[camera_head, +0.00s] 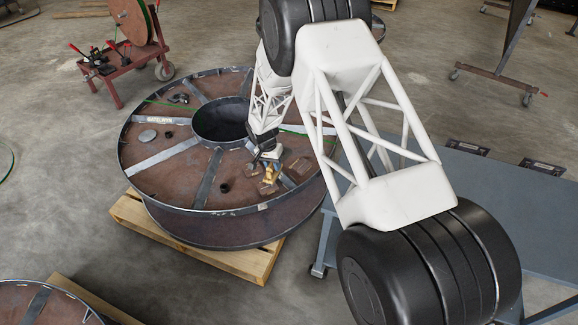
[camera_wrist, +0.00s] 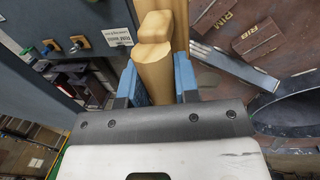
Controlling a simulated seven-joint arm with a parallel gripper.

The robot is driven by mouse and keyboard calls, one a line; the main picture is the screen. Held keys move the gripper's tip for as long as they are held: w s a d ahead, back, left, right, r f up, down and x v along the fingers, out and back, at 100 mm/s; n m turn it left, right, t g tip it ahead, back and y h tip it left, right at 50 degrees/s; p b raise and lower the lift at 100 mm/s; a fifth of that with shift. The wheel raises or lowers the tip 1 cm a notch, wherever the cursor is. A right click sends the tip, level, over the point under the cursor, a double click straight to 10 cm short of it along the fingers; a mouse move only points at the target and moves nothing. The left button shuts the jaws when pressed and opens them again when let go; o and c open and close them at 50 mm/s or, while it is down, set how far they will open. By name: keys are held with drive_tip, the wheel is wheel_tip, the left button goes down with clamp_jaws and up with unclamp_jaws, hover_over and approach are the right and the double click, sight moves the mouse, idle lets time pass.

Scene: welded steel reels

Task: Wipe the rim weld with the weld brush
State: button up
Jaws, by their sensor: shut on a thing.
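The large steel reel (camera_head: 165,165) lies flat on a wooden pallet, with a raised rim (camera_head: 135,198) around its brown face. My gripper (camera_head: 268,164) is over the near right part of this face. In the wrist view its blue fingers (camera_wrist: 156,84) are shut on the pale wooden handle of the weld brush (camera_wrist: 154,72). The brush (camera_head: 270,174) shows small and tan below my gripper in the head view. Its bristles are hidden, and I cannot tell whether it touches the reel. The rim weld itself is too small to make out.
Brown blocks marked RIM (camera_wrist: 212,14) and RIB (camera_wrist: 257,38) sit on the reel face. Dark radial ribs and the open central hub (camera_head: 212,122) break up the face. A grey table (camera_head: 475,195) stands at right, a red cart (camera_head: 128,68) at back left.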

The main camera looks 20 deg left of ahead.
drive_tip(key=a+f, duration=0.3)
drive_tip(key=a, duration=0.4)
drive_tip(key=shift+s, duration=0.1)
